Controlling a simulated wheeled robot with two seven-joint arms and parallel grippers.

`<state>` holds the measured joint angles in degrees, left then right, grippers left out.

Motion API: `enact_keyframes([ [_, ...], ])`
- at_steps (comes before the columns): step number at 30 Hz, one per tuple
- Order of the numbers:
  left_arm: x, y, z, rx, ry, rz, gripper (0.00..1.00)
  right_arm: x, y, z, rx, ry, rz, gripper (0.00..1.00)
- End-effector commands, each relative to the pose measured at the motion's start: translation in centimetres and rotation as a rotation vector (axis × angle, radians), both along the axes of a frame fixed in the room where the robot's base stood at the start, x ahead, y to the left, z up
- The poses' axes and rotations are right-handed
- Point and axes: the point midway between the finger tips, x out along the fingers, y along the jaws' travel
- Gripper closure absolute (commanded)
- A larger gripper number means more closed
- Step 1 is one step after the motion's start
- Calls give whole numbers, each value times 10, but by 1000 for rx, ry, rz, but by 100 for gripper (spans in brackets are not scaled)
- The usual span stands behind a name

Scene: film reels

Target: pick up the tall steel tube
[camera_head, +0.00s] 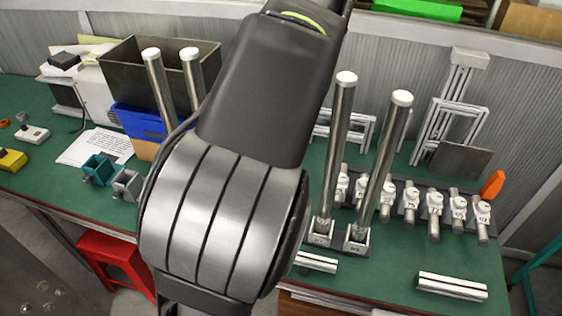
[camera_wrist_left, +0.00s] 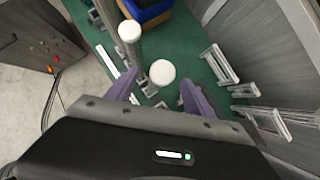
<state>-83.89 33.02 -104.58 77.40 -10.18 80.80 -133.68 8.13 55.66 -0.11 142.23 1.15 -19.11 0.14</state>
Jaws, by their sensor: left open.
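In the head view one pair of tall steel tubes with white caps stands upright on the right, a left one (camera_head: 337,140) and a right one (camera_head: 378,170), in labelled metal holders. Another pair, with a left tube (camera_head: 160,88) and a right tube (camera_head: 194,76), stands further left, its lower ends hidden by my arm. In the left wrist view my left gripper (camera_wrist_left: 160,83) is open, with a white tube cap (camera_wrist_left: 162,72) between its fingers as seen from above. A second cap (camera_wrist_left: 130,31) is just up and left. I cannot tell which pair this is. My right gripper is not visible.
Metal frames (camera_head: 455,115) and a grey wall stand at the back. A blue bin (camera_head: 138,121) is on the left. A slotted bar (camera_head: 452,287) lies near the front edge.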

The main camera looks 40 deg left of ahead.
Motion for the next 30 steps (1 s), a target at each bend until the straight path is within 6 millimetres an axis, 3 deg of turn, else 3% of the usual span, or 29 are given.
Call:
enact_keyframes([
  [12,4,11,-20,-8,6,-1,39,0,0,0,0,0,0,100],
  [30,8,15,-29,-5,2,0,39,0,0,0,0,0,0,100],
])
